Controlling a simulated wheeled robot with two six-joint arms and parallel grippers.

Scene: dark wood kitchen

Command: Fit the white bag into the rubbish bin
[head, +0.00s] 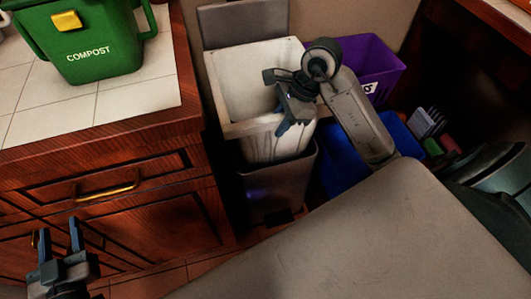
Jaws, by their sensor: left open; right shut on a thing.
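The white bag (232,82) is a stiff, open-topped liner with a wide mouth. Its lower front (262,150) goes down inside the dark grey rubbish bin (275,190), while its upper part stands well above the bin's rim. The bag's mouth lies toward the back left of the bin. My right gripper (285,124) is shut on the bag at its front rim; the arm hides part of the bag's right side. My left gripper (58,232) is open and empty at the lower left, in front of the cabinet and away from the bag.
A wooden cabinet with a tiled counter (125,105) stands close left of the bin, bearing a green compost caddy (100,40). A grey panel (243,22) is behind the bag. A purple bin (375,62) and a blue bin (343,165) stand to the right.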

